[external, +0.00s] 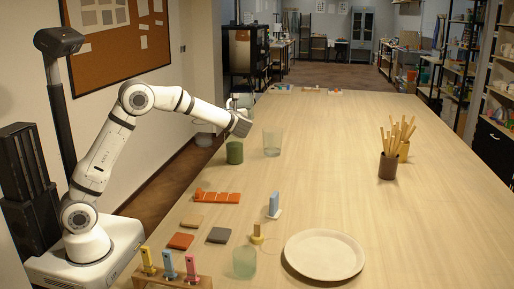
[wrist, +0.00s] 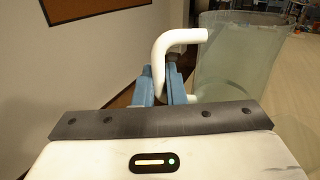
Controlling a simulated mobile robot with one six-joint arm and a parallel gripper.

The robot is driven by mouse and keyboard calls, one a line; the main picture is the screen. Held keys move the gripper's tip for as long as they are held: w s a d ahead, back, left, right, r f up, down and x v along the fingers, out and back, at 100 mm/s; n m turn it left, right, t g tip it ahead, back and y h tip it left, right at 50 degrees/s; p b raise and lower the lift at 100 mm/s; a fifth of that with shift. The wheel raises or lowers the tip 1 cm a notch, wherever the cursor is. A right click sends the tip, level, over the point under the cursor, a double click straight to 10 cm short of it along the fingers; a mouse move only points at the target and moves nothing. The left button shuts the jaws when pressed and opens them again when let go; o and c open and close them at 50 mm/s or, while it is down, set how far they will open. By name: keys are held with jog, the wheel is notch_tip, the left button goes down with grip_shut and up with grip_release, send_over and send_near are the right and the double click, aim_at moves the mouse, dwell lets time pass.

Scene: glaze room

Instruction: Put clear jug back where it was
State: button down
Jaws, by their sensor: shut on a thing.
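The clear jug (wrist: 240,60) is large at the right of the wrist view, with a white handle (wrist: 160,60) on its left side. My gripper (wrist: 162,90) has its blue fingers shut on that handle. The jug looks upright. In the external view my wrist (external: 238,124) is over the left edge of the table, and a pale, see-through shape (external: 244,101) that looks like the jug shows partly behind it. My fingers are mostly hidden there. I cannot tell whether the jug's base touches the table.
A green cup (external: 235,153) and a clear glass (external: 272,143) stand close below my wrist. Nearer are an orange rack (external: 217,197), coasters (external: 219,235), a frosted cup (external: 244,263) and a white plate (external: 324,255). Pots of sticks (external: 388,167) stand right. The table's middle is clear.

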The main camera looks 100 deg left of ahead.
jog(key=w+d+f+m+t+y+b, duration=0.1)
jog(key=w+d+f+m+t+b, duration=0.2)
jog(key=w+d+t, duration=0.5)
jog(key=w+d+f+m+t+y, duration=0.1)
jog(key=w+d+f+m+t, duration=0.3)
jog(key=w+d, duration=0.75)
jog(key=shift+m, duration=0.6)
jog(key=d+f, duration=0.1)
jog(key=s+d+f, duration=0.1)
jog(key=f, duration=0.1)
jog(key=d+f+b, duration=0.1)
jog(key=f, duration=0.1)
jog(key=shift+s, duration=0.35)
jog(key=shift+f, duration=2.05)
jog(key=shift+f, duration=0.15)
jog(key=c, duration=1.9)
grip_release()
jog(key=o, duration=0.4)
